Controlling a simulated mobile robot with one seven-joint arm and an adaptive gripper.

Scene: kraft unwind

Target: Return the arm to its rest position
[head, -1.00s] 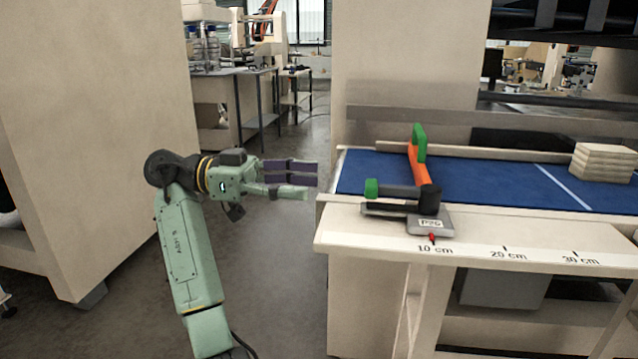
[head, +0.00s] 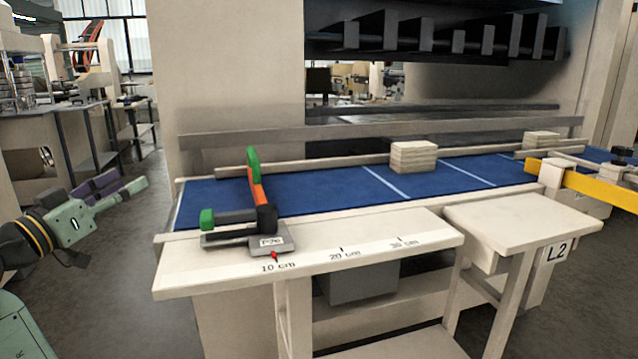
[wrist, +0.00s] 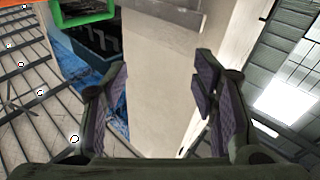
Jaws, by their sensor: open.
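My gripper (head: 120,190) is at the left edge of the head view, on the end of my green arm. It points right and is held in the air, left of the blue belt table and apart from it. In the wrist view the gripper (wrist: 160,105) shows its purple-padded fingers spread wide with nothing between them. A cream panel shows beyond the fingers. Most of my arm is outside the head view.
Cream stacks (head: 413,156) sit on the belt. A yellow bar (head: 600,188) juts in at right. The floor left of the table looks clear.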

